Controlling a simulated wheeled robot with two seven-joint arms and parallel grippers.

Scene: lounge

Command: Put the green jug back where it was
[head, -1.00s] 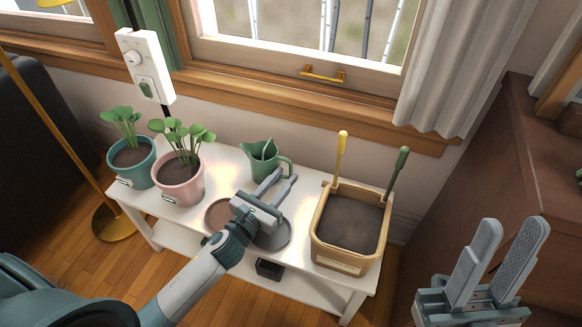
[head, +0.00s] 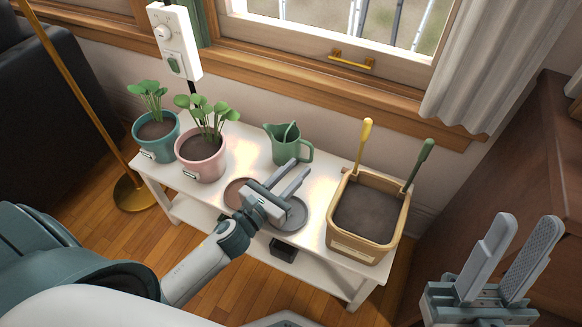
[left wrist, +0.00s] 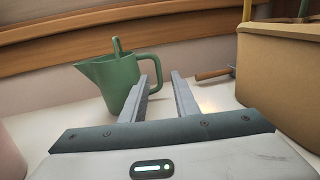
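The green jug (head: 285,147) stands upright at the back of the white bench, near the wall. In the left wrist view the jug (left wrist: 113,85) has its spout to the left and its handle to the right, with a green stick-like part rising from its mouth. My left gripper (head: 297,168) is open and empty, just in front of the jug's handle side. In the left wrist view its fingers (left wrist: 160,78) are apart, the left one overlapping the handle's lower part; I cannot tell whether they touch. My right gripper (head: 524,228) is open and empty at the right, away from the bench.
A pink pot (head: 201,160) and a teal pot (head: 157,140) with plants stand left on the white bench (head: 325,178). A reddish saucer (head: 236,190) and a grey saucer (head: 294,214) lie near my left gripper. A soil-filled planter box (head: 362,247) with two upright handles stands right.

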